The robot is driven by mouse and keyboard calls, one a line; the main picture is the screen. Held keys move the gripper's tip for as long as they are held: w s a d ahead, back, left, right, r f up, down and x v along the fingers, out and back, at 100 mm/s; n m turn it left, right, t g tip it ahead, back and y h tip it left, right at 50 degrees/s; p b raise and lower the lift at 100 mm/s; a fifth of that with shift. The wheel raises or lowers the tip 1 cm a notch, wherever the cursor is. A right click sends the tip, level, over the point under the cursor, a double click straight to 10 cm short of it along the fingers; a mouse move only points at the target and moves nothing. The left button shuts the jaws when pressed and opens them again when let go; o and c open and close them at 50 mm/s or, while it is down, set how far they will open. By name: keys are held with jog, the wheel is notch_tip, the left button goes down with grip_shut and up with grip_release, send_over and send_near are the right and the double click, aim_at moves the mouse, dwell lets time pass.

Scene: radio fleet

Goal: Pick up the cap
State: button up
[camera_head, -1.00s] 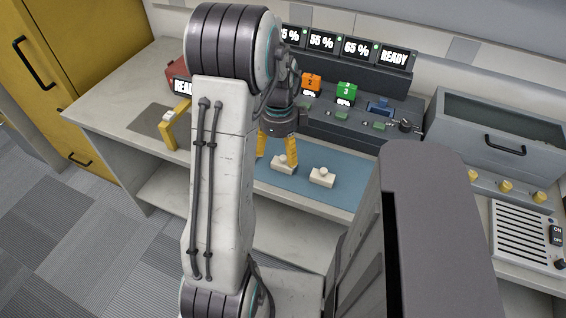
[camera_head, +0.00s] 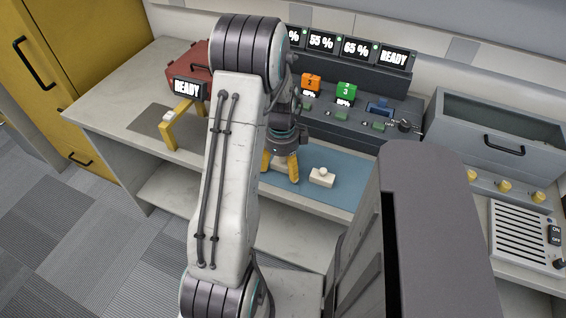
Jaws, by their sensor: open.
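A small off-white piece with a round knob on top (camera_head: 322,177) lies on the blue mat (camera_head: 345,194); it may be the cap, but I cannot tell for sure. My gripper (camera_head: 279,174), with yellow fingers, points down over the mat, just left of this piece and apart from it. The fingers are spread. A second similar piece, seen earlier at the gripper, is not visible now; the fingers or my arm may hide it. Another small whitish piece (camera_head: 170,116) sits on a yellow stand (camera_head: 168,133) at the left.
My arm covers the middle of the view. Behind the mat is a dark console with an orange radio (camera_head: 311,82), a green radio (camera_head: 346,92) and display screens. A red box (camera_head: 188,65) stands at the back left, and a grey drawer unit (camera_head: 497,135) at the right.

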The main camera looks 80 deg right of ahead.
jog(key=shift+c, duration=0.4)
jog(key=c, duration=0.8)
jog(key=shift+r, duration=0.15)
